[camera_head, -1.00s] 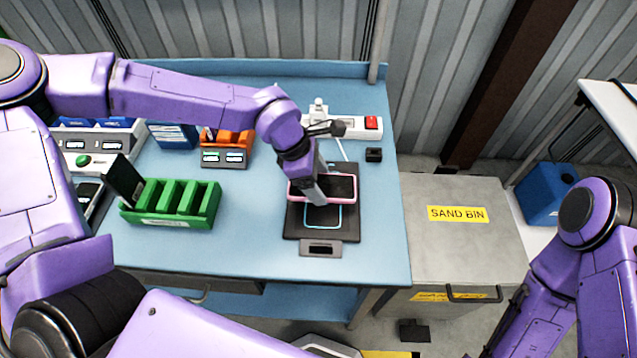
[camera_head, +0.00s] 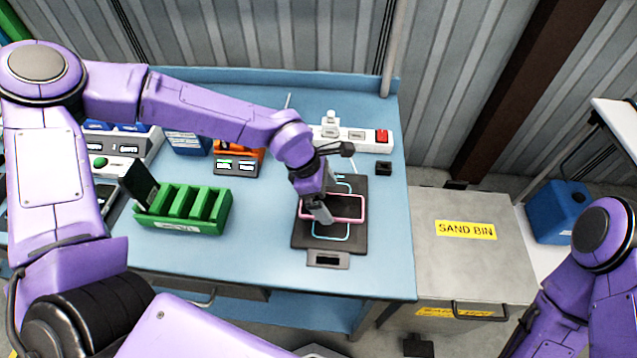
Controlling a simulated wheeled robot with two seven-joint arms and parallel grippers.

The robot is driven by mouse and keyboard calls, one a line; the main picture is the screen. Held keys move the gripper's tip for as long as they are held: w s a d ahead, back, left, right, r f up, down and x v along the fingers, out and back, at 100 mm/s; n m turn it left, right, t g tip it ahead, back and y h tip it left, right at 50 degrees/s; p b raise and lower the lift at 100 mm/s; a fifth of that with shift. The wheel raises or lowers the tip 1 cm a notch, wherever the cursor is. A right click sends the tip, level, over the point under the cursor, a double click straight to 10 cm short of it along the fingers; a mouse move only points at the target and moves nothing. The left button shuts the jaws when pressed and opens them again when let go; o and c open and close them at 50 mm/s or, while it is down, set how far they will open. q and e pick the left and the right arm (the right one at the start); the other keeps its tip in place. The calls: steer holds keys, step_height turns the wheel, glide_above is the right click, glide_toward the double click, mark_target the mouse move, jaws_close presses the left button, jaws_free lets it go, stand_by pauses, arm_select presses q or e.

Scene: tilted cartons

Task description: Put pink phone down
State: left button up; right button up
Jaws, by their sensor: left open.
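The pink-edged phone (camera_head: 349,208) has a dark face and lies level, crosswise over the light-blue outline on the black pad (camera_head: 304,239). It appears to rest on the pad, though the fingers hide part of its left half. My left gripper (camera_head: 324,207) is open, with its fingers still around the phone from above. My right arm shows at the right edge, but its gripper is out of view.
A green slotted rack (camera_head: 185,210) with a dark phone leaning at its left end stands on the blue table (camera_head: 260,265). An orange holder (camera_head: 250,150), a white power strip (camera_head: 365,140) and a small black block (camera_head: 383,168) are behind. A sand bin (camera_head: 475,260) stands right.

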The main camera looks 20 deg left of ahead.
arm_select(q)
steer(key=b+v, duration=0.1)
steer(key=v, duration=0.9)
steer(key=shift+a+r, duration=0.15)
steer(key=shift+r, duration=0.05)
